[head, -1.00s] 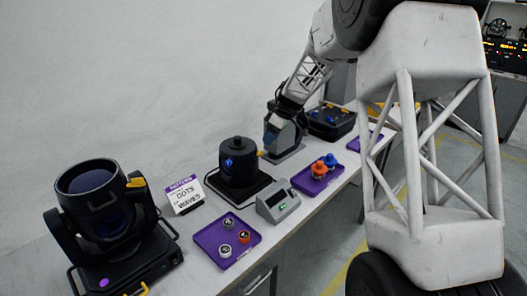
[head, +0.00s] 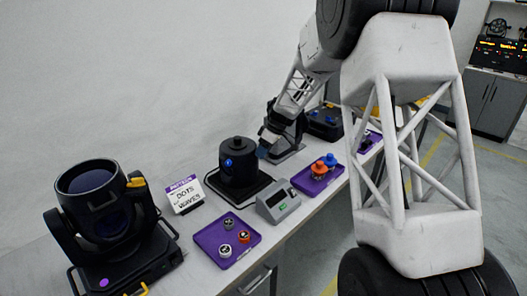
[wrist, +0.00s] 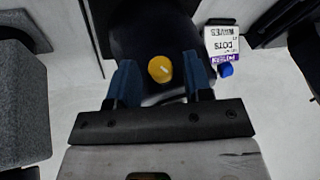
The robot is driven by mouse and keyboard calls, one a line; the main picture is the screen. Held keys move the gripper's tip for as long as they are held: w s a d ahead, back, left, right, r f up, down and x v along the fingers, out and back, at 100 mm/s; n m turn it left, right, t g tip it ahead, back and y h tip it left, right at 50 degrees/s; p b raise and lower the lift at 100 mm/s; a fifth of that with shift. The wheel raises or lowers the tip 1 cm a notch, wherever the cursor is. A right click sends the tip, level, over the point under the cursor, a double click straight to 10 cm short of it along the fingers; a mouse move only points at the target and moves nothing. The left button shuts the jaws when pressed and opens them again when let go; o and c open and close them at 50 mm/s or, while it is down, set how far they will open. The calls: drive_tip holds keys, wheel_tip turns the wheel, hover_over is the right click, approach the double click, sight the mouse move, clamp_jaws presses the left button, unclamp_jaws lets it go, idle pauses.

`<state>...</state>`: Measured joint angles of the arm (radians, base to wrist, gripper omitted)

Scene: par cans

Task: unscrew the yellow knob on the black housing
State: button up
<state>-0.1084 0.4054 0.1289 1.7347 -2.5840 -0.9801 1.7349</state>
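The black housing (head: 238,168) is a dark cylinder with a top cap, standing on a black base on the bench. A blue knob (head: 228,162) sits on its front; the wrist view shows a blue knob (wrist: 226,70) too. My gripper (head: 264,150) is at the housing's right side and hides the yellow knob in the head view. In the wrist view the yellow knob (wrist: 160,68) shows against the dark housing (wrist: 150,28). My gripper (wrist: 158,62) is open, with a blue finger on each side of the knob and gaps between.
A purple tray (head: 215,241) with small round pieces and a grey box (head: 278,203) stand in front. Another purple tray (head: 310,187) holds orange and blue knobs. A card (head: 185,195) and a black stage light (head: 95,215) stand left. A black bin (head: 325,121) is behind.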

clamp_jaws()
drive_tip(key=shift+s+t, duration=0.1)
drive_tip(key=shift+t, duration=0.4)
drive_tip(key=t, duration=0.2)
drive_tip(key=n+t+h, duration=0.1)
drive_tip(key=t, duration=0.1)
drive_tip(key=s+t+h, duration=0.1)
drive_tip(key=t, duration=0.1)
drive_tip(key=shift+a+n, duration=0.15)
drive_tip(key=shift+n, duration=0.15)
drive_tip(key=shift+a+f+n+t+h, duration=0.1)
drive_tip(key=shift+n+t+h, duration=0.35)
drive_tip(key=shift+t, duration=0.95)
drive_tip(key=shift+s+f+n+t+h, duration=0.15)
drive_tip(key=shift+t+h, duration=0.15)
drive_tip(key=shift+t, duration=0.5)
drive_tip(key=shift+s+n+t+h, duration=0.1)
drive_tip(key=shift+t+h, duration=0.15)
drive_tip(key=shift+t, duration=0.55)
idle(1.1)
drive_tip(key=shift+o, duration=0.7)
unclamp_jaws()
